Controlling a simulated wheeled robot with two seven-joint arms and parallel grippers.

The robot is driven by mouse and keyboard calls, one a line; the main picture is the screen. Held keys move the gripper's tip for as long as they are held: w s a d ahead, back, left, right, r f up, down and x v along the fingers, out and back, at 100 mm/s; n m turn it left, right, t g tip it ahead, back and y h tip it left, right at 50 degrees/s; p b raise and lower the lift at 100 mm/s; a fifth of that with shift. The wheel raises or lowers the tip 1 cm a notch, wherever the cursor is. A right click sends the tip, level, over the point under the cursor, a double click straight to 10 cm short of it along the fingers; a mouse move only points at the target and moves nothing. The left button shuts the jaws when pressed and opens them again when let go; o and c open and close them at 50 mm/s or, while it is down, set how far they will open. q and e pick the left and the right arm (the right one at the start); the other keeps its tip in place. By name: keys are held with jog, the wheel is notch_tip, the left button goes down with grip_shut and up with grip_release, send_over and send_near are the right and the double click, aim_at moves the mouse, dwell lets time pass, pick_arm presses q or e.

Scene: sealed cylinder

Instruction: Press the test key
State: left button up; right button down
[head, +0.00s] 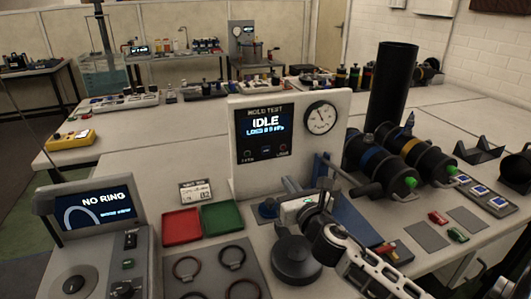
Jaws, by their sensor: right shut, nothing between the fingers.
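The hold test station (290,140) is an upright pale panel at the middle. Its dark screen (264,133) reads IDLE, with a small blue line below it. A row of small marks sits under that text; their labels are too small to read, so I cannot tell which is the test key. A round gauge (320,117) is at the panel's upper right. My right gripper (297,208) is in front of the panel's lower part, shut and empty, below the screen. Its fingertips are partly hidden by my wrist. My left gripper is out of view.
A ring station with a NO RING screen (96,207) stands at left. Red (181,227) and green (222,218) trays and a mat with dark rings (232,257) lie between. The white table behind has clear room.

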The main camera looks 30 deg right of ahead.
aim_at(266, 151)
jog(key=x, duration=1.3)
jog(key=shift+w+d, duration=0.15)
jog(key=shift+w, duration=0.2)
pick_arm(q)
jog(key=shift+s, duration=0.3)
pick_arm(e)
jog(key=shift+f, duration=0.1)
